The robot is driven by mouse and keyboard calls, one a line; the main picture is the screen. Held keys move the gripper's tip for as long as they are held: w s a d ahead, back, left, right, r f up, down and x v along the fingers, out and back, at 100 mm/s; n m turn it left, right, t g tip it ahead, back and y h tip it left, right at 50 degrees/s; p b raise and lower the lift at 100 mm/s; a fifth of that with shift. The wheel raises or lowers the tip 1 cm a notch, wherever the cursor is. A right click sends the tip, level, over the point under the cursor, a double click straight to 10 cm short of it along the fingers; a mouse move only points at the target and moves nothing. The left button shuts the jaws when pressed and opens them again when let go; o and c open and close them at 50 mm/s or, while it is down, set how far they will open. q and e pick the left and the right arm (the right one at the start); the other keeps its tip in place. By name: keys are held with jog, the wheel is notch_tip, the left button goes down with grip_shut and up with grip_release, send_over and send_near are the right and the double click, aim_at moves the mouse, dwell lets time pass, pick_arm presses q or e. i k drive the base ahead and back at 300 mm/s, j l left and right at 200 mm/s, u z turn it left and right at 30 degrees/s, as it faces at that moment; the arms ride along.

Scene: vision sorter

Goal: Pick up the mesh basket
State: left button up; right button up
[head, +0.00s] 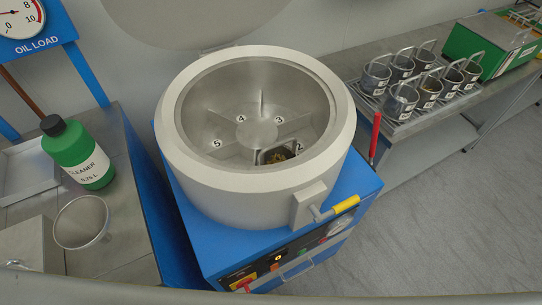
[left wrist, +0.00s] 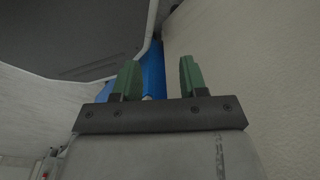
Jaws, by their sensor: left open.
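A small basket (head: 263,158) with a handle and yellowish bits inside sits in the round drum, beside the number 2. The drum's front wall partly hides it, and I cannot make out mesh. Several metal baskets (head: 402,103) with raised handles stand in rows on a rack at the right. I cannot tell which one is the mesh basket. My left gripper (left wrist: 160,78) is open in the left wrist view, its two green fingers apart with nothing between them. No basket shows in that view. Neither gripper shows in the head view.
The grey-white drum (head: 177,165) is open, with numbered compartments, on a blue machine (head: 192,243). A red-handled lever (head: 375,135) stands at its right. A green cleaner bottle (head: 76,150) and a round container (head: 82,246) are on the left bench. A green box (head: 480,40) is far right.

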aim_at(472, 70)
jog(key=i+l, duration=0.15)
jog(key=l, duration=0.25)
jog(key=i+l+u, duration=0.1)
jog(key=l, duration=0.3)
jog(key=i+l, duration=0.15)
jog(key=l, duration=0.25)
jog(key=i+l, duration=0.1)
jog(key=l, duration=0.3)
jog(key=i+l+u, duration=0.1)
jog(key=l, duration=0.3)
